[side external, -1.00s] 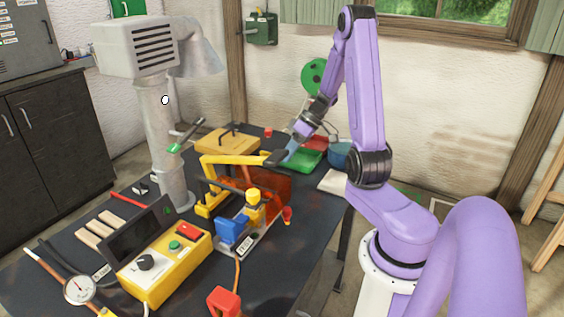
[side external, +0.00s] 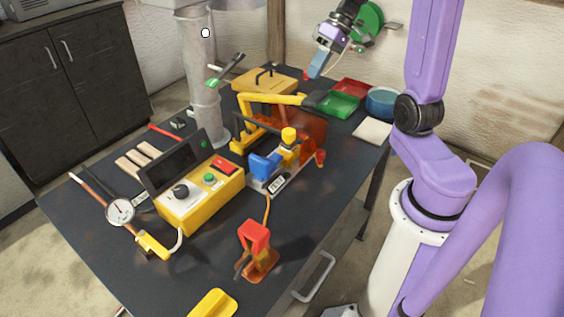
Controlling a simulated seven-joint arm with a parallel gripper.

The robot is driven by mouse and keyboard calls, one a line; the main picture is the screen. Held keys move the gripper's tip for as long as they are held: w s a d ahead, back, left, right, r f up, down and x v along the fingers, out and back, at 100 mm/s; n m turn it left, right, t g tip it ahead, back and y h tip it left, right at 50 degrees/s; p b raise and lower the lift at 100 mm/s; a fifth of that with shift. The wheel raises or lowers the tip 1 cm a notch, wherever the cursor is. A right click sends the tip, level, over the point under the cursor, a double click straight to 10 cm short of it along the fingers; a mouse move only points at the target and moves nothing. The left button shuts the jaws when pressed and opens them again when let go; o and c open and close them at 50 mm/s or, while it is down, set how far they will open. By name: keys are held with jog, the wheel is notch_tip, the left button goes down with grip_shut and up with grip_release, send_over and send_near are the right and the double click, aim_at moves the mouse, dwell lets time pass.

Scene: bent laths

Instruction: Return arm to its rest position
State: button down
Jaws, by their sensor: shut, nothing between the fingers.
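My gripper (side external: 316,68) shows at the top of the side external view, to the right of the grey column. It is shut and empty, with a blue tip pointing down and to the left. It hangs above the back part of the dark workbench (side external: 310,215), apart from the things on it. The upper links of my purple arm run out of the top of the picture.
Below my gripper are a yellow-handled press (side external: 265,101) and an orange guard (side external: 313,127). A green tray (side external: 338,104), a red tray (side external: 352,89) and a blue bowl (side external: 382,102) stand behind. A grey column (side external: 203,90) rises left. A yellow control box (side external: 200,198) sits in front.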

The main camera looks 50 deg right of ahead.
jog(key=s+a+n+g+h, duration=0.1)
jog(key=s+a+n+g, duration=0.15)
jog(key=a, duration=0.45)
jog(key=s+a+n+g+h, duration=0.1)
jog(key=s+a, duration=0.3)
jog(key=a, duration=0.4)
jog(key=s+a+f+n+h, duration=0.1)
jog(key=s+n, duration=0.2)
jog(key=s, duration=0.1)
jog(key=s+a+f+n+h, duration=0.1)
jog(key=s+a+n, duration=0.1)
jog(key=s, duration=0.3)
jog(key=s+a+f+n+t+h, duration=0.1)
jog(key=s+a+f+n, duration=0.1)
jog(key=s+n, duration=0.2)
jog(key=shift+s+a, duration=0.25)
jog(key=shift+s, duration=0.35)
